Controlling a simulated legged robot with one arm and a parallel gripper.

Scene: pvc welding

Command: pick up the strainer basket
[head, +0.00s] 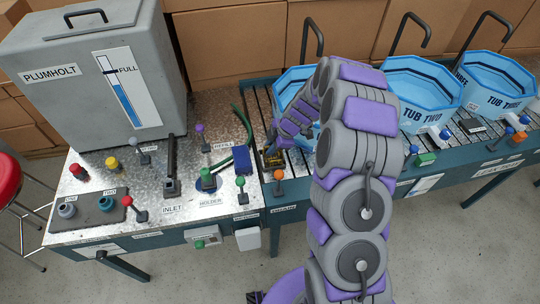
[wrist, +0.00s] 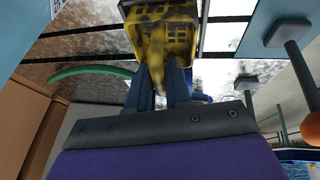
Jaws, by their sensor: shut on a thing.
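The strainer basket (wrist: 170,32) is yellow with open slots. In the wrist view it is at the top centre, partly cut off by the frame edge. My gripper (wrist: 161,78) is shut on a narrow yellow part of the basket, which passes between its two dark fingers. In the head view the basket (head: 274,160) shows as a small yellow patch near the left end of the slatted conveyor, beside the metal worktop. My arm hides part of that area. Whether the basket touches anything below it, I cannot tell.
The grey PLUMHOLT tank (head: 100,70) stands at the left back. Blue tubs, including TUB TWO (head: 420,95), line the conveyor at right. A green hose (head: 243,122) curves nearby.

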